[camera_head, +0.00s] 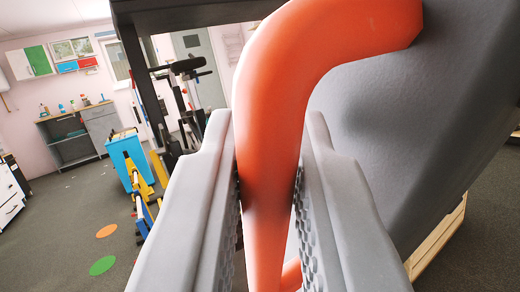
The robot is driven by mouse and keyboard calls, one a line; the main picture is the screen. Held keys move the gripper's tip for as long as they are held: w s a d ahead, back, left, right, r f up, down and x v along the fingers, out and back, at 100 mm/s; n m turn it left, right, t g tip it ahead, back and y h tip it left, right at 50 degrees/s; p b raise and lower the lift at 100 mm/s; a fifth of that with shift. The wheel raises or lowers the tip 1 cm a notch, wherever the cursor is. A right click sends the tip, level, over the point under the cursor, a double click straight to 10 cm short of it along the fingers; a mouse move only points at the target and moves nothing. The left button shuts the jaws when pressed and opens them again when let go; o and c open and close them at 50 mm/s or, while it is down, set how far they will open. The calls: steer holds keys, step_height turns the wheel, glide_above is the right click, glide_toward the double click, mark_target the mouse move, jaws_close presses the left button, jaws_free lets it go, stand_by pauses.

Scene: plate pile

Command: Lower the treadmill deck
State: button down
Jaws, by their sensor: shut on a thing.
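An orange curved handle (300,50) fills the middle of the view. It joins the large dark grey tilted body (430,130) at the upper right, which looks like the treadmill deck, raised at a slant. My gripper (270,185) has one jaw on each side of the handle's lower, straight part and is shut on it. The handle runs down between the jaws and its lower end is partly hidden. The deck's far end and its hinge are out of view.
A dark frame post and top bar (138,75) stand to the left. Behind are exercise equipment (185,100), a blue box (128,160), a cabinet (75,140) and white drawers (8,195). Open floor with an orange dot (106,231) and a green dot (102,265) lies at left.

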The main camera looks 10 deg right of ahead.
steer(key=shift+s+d+f, duration=0.2)
steer(key=shift+s+f, duration=0.05)
steer(key=shift+s, duration=0.25)
steer(key=shift+s+d+f, duration=0.2)
steer(key=shift+s, duration=0.3)
steer(key=c, duration=1.8)
jaws_free()
steer(key=shift+r, duration=0.1)
